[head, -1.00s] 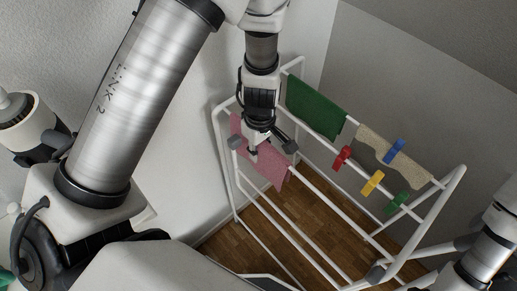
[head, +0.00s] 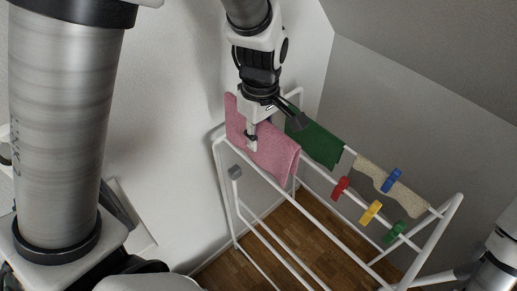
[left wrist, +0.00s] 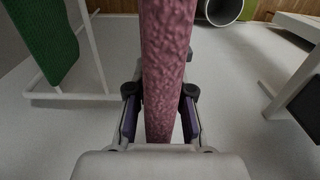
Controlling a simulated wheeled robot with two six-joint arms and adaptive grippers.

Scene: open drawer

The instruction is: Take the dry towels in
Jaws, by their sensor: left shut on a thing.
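The pink towel (head: 277,153) is gripped by my left gripper (head: 252,140) at the left end of the white drying rack (head: 323,224). It is raised above its rail, and I cannot tell whether its lower edge is fully clear of it. In the left wrist view the pink towel (left wrist: 168,70) stands between the two fingers (left wrist: 160,115). A green towel (head: 316,142) hangs on the far rail, and it also shows in the left wrist view (left wrist: 46,38). A beige towel (head: 375,174) hangs farther right with a blue clothespin (head: 391,180) on it. My right gripper is out of view.
Red (head: 340,188), yellow (head: 370,212) and green (head: 394,232) clothespins sit on a rack rail. Walls stand close behind and left of the rack. The wooden floor (head: 290,222) shows beneath. My right arm is at the lower right.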

